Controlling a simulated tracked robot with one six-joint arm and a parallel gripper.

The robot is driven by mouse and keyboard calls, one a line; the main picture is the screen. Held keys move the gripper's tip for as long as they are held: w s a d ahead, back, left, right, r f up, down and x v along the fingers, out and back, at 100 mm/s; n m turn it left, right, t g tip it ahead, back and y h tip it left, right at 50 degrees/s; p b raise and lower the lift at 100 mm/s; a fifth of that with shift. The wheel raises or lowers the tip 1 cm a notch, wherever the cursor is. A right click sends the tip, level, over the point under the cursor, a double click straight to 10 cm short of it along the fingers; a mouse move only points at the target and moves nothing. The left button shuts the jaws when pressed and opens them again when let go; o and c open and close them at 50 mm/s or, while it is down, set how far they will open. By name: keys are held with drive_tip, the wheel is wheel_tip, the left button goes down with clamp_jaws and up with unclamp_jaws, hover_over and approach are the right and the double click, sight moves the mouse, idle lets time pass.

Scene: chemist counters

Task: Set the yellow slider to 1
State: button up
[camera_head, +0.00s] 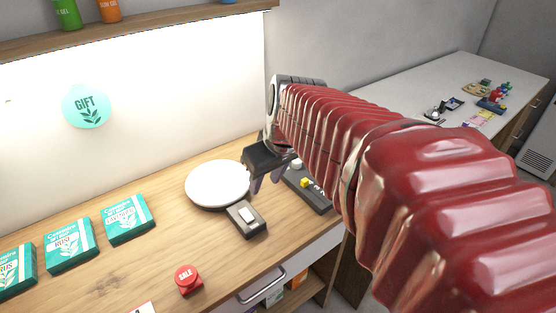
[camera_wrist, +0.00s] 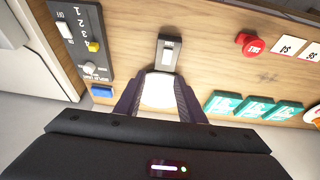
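The yellow slider (camera_wrist: 93,46) is a small knob on a dark control panel (camera_wrist: 73,42) at the left of the wrist view. It sits at the lower part of the numbered scale, with the 1 at the far upper end. The slider also shows in the head view (camera_head: 305,183), on the panel (camera_head: 322,203) partly hidden by my arm. My gripper (camera_wrist: 158,100) is open and empty, its fingers apart over the white plate, to the right of the panel in the wrist view. In the head view my gripper (camera_head: 265,180) is left of the slider.
A red sale button (camera_head: 188,279) and teal boxes (camera_head: 129,219) lie further left.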

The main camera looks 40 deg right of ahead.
drive_tip(key=w+d+f, duration=0.1)
drive_tip(key=w+d, duration=0.1)
drive_tip(key=d, duration=0.7)
approach(305, 180)
drive_tip(key=v, duration=0.5)
drive_tip(key=shift+d+r, duration=0.2)
drive_tip(key=shift+d, duration=0.1)
drive_tip(key=x, duration=1.3)
drive_tip(key=shift+w+a+f, duration=0.1)
drive_tip(key=shift+a+f, duration=0.15)
drive_tip(key=shift+f, duration=0.15)
drive_tip(key=shift+c, duration=0.4)
clamp_jaws()
